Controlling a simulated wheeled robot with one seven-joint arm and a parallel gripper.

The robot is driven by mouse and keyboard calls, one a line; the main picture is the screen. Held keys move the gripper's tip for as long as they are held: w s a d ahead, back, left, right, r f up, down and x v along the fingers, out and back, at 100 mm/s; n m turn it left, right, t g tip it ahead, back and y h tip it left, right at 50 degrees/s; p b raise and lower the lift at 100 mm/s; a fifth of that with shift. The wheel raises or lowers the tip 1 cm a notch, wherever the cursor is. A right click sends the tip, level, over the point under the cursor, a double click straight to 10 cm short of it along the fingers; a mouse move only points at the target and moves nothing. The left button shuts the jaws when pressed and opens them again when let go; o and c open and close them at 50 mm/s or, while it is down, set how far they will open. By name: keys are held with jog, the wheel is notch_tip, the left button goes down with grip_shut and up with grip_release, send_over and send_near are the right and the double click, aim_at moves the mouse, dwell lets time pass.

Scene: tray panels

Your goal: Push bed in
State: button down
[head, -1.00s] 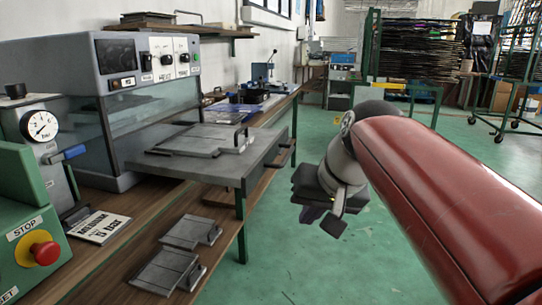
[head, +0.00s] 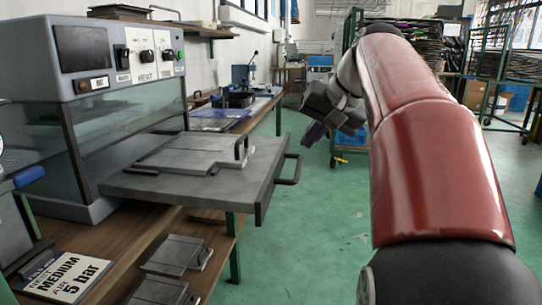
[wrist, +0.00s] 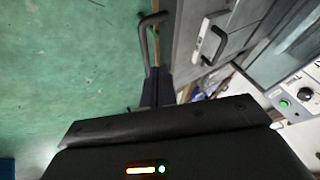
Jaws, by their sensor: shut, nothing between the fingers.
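The bed (head: 262,193) is a grey slab pulled out of the grey heat machine (head: 105,110). A bar handle (head: 290,170) is on its outer front edge. A flat grey tray panel (head: 185,155) with an upright handle lies on it. My gripper (head: 312,135) is shut and empty, in the air beyond and slightly right of the bed's handle, apart from it in the head view. In the wrist view, the closed dark fingers (wrist: 157,75) point toward the bed handle (wrist: 147,35), with the bed (wrist: 190,30) to the right. I cannot tell the exact gap there.
Green floor (head: 320,215) is free right of the bed. Racks (head: 410,60) stand at the back.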

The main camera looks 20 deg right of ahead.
jog(key=b, duration=0.2)
send_near(279, 175)
jog(key=x, duration=0.4)
jog(key=shift+w+f, duration=0.2)
jog(key=shift+f, duration=0.1)
